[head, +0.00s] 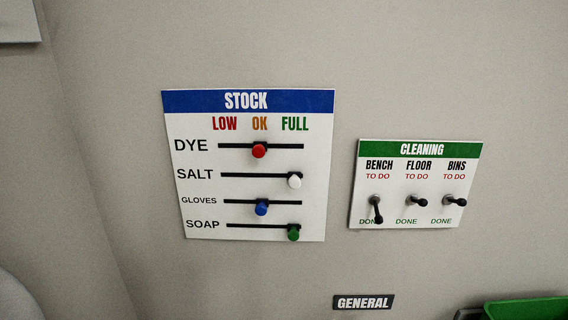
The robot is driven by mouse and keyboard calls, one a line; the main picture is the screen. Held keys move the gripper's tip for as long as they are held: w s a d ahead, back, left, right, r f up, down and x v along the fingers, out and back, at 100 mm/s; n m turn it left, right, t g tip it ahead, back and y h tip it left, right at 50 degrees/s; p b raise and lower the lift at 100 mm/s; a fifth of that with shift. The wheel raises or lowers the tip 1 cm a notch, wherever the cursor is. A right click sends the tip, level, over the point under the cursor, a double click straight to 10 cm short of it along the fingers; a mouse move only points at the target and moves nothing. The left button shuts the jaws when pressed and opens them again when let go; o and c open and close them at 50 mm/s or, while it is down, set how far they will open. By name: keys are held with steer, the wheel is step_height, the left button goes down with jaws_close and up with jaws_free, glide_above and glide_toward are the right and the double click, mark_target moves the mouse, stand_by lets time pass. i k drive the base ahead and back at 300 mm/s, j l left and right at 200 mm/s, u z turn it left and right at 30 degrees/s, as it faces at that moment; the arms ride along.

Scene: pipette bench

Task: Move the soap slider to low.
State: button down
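The white stock board (195,222) with a blue header hangs on the wall in the head view. Its columns read low, ok and full from left to right. The soap slider (293,233) has a green knob on the bottom track and sits at the right end, under full. The dye slider (259,151) is red and sits near the middle, under ok. The salt slider (295,181) is white and sits at the right, under full. The gloves slider (262,208) is blue and sits near the middle. My gripper is not in view.
A cleaning board (362,220) with several black toggle levers is on the wall to the right. A dark general label (363,302) is below. Part of a green bin (525,308) shows at the bottom right. The wall around the stock board is clear.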

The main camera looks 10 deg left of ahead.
mark_target(293, 228)
steer(key=u, duration=1.2)
